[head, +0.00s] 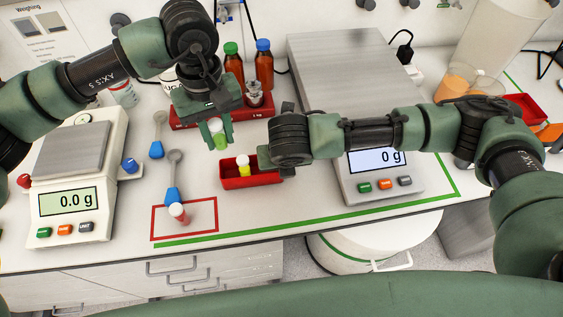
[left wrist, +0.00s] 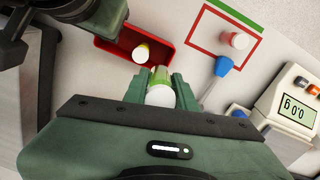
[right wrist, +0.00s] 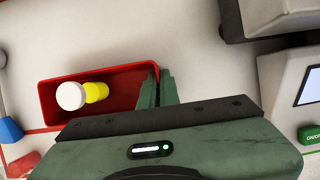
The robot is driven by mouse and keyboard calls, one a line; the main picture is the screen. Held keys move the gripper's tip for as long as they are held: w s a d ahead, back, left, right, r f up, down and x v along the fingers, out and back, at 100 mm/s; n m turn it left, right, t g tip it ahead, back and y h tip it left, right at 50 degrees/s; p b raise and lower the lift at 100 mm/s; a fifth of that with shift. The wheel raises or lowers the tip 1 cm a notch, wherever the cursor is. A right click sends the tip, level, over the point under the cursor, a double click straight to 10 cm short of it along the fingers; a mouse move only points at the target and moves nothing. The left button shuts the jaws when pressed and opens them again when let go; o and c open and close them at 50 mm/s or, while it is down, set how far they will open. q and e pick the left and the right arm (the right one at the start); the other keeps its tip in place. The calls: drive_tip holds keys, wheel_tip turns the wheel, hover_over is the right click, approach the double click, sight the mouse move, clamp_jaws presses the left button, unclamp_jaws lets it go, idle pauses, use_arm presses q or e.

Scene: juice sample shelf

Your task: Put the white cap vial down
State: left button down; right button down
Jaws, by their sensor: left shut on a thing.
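My left gripper (head: 217,136) is shut on a white cap vial (left wrist: 160,93) with green contents. It holds this vial in the air behind the red tray (head: 252,182); the white cap faces the camera in the left wrist view. A second white-capped vial (right wrist: 82,95), with yellow contents, is in the tray, tilted in the right wrist view. My right gripper (right wrist: 157,88) has its fingers close together on either side of the tray's end wall. A vial with red contents (head: 179,213) stands in the red outlined area on the bench.
A small scale (head: 72,200) stands at left and a larger scale (head: 345,60) at right. Blue-handled spoons (head: 173,180) lie between the left scale and the tray.

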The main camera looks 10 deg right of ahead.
idle(0.5)
use_arm(q)
drive_tip(key=d+r, duration=0.3)
drive_tip(key=r, duration=0.1)
hover_over(240, 161)
drive_tip(key=shift+m, duration=0.4)
wheel_tip(240, 161, down, 5)
drive_tip(key=shift+f, duration=2.05)
drive_tip(key=shift+f, duration=0.15)
drive_tip(key=shift+f, duration=0.45)
drive_tip(key=c, duration=1.1)
unclamp_jaws()
drive_tip(key=shift+c, duration=0.2)
